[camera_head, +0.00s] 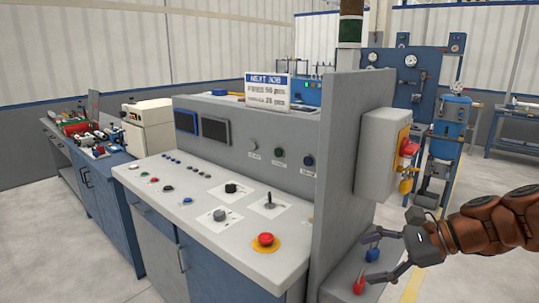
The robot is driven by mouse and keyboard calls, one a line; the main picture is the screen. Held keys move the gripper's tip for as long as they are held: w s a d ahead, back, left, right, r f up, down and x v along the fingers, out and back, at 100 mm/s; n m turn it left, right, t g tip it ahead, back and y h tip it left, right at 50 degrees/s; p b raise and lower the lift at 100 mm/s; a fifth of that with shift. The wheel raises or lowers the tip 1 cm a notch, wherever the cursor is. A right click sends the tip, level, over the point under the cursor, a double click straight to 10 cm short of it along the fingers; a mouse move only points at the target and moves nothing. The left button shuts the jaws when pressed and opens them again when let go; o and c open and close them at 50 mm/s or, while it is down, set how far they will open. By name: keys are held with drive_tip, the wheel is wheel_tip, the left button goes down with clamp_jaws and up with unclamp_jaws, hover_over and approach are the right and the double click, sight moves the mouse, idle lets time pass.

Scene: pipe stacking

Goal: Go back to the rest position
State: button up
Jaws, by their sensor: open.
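My gripper (375,253) is at the lower right, at the end of my brown arm. Its two fingers are spread apart with nothing held between them. A blue handle (373,254) and a red handle (359,285) on the low grey shelf of the console appear close to the fingers. I cannot tell whether the fingers touch either handle. No pipes can be made out clearly.
A grey control console (345,190) with a red stop button (265,239) fills the middle. A grey switch box (383,150) with a red and yellow switch juts from its side. A blue machine (449,125) stands behind. Open floor (478,225) lies at the right.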

drive_tip(key=s+a+f+n+g+h+p, duration=0.1)
drive_tip(key=s+a+f+n+g+h, duration=0.15)
drive_tip(key=s+a+n, duration=0.35)
drive_tip(key=s+a+f+n+g+h+p, duration=0.2)
drive_tip(key=s+n+h, duration=0.1)
drive_tip(key=s, duration=0.5)
drive_tip(key=s+d+f+n+h+p, duration=0.1)
drive_tip(key=s+d+n+h, duration=0.1)
drive_tip(key=s, duration=0.3)
drive_tip(key=s+d+f+n+g+h+p, duration=0.1)
drive_tip(key=s+d+n+h, duration=0.2)
drive_tip(key=s+n, duration=0.2)
drive_tip(key=shift+s+d+f+n, duration=0.3)
drive_tip(key=shift+s+d, duration=0.05)
drive_tip(key=shift+s, duration=0.35)
drive_tip(key=shift+h, duration=0.25)
idle(0.4)
